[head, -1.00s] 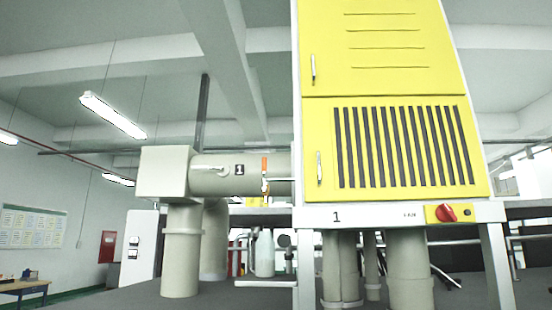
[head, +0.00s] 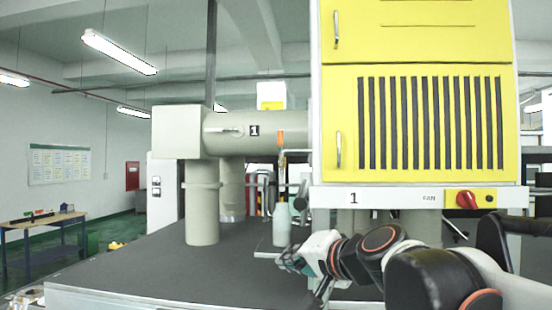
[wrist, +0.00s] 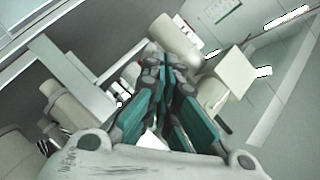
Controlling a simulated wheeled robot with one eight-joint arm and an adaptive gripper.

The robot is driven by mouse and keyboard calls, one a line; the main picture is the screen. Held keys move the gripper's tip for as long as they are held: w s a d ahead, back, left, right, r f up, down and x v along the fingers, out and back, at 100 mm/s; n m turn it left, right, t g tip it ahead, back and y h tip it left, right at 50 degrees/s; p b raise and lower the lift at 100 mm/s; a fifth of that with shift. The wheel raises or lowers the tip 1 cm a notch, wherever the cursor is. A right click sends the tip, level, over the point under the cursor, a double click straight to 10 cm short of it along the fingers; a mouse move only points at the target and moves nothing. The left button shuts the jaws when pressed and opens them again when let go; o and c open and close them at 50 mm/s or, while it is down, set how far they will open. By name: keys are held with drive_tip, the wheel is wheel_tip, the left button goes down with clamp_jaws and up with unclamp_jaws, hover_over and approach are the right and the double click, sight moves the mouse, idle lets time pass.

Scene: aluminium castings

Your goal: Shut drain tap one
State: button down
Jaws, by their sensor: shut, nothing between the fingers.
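The drain tap (head: 280,139) shows in the head view as a small orange upright handle on a thin pipe. It sits beside the large grey duct (head: 230,132) marked 1, just left of the yellow cabinet. I cannot make out the tap in the wrist view.
The yellow cabinet (head: 428,118) marked 1, with a red fan knob (head: 467,199), stands right of the tap. Grey vertical pipes (head: 203,210) stand left of it. The dark deck (head: 150,265) is clear at front left. A blue-framed table (head: 42,224) stands far left.

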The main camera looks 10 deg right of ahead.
drive_tip(key=w+d+r+m+t+h+p, duration=0.1)
drive_tip(key=w+d+r+m+p, duration=0.1)
drive_tip(key=r, duration=0.6)
drive_tip(key=w+d+r+m+t+h+p, duration=0.1)
drive_tip(key=w+d+r+m+p, duration=0.2)
drive_tip(key=w+r+p, duration=0.3)
drive_tip(key=w+d+r+m+t+p, duration=0.2)
drive_tip(key=w+d+r+m+p, duration=0.1)
drive_tip(key=r, duration=0.9)
drive_tip(key=shift+w+r+m+h+p, duration=0.2)
drive_tip(key=shift+w+m+h+p, duration=0.25)
drive_tip(key=shift+p, duration=0.2)
drive_tip(key=shift+a, duration=0.1)
